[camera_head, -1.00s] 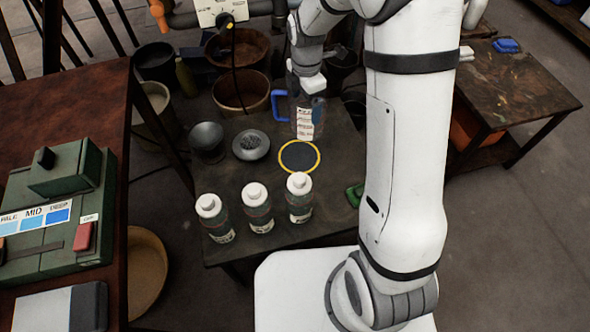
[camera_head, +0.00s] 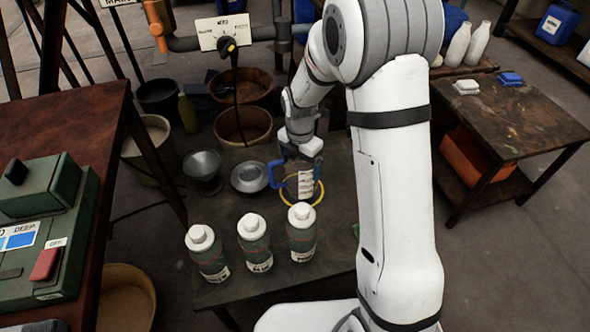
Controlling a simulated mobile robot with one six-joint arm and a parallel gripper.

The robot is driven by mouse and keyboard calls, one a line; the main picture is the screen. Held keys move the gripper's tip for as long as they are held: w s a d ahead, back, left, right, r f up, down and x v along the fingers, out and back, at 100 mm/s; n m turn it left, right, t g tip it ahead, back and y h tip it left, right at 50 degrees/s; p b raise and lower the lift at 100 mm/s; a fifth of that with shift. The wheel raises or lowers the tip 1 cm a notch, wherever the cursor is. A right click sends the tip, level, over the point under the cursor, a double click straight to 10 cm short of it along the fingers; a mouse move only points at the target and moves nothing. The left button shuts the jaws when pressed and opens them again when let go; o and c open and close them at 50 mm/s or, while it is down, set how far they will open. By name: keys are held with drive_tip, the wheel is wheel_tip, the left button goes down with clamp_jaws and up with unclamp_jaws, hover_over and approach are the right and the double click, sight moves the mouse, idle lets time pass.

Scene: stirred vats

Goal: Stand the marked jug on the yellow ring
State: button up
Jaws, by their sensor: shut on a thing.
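The jug (camera_head: 306,184) is clear, with a blue handle on its left and a white marked label on its front. It looks upright and overlaps the yellow ring (camera_head: 322,194), which shows around and through its lower part. I cannot tell whether its base touches the table or hangs just above it. My gripper (camera_head: 299,153) is at the top of the jug and shut on it. The fingertips are too small and partly hidden to make out.
Three white-capped bottles (camera_head: 255,244) stand in front of the ring. A grey dish (camera_head: 249,177) and a grey bowl (camera_head: 203,167) stand left of the jug. A brown tub (camera_head: 242,126) is behind. A control box (camera_head: 45,235) sits on the left bench.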

drive_tip(key=shift+f, duration=0.7)
drive_tip(key=shift+f, duration=0.15)
drive_tip(key=o, duration=1.1)
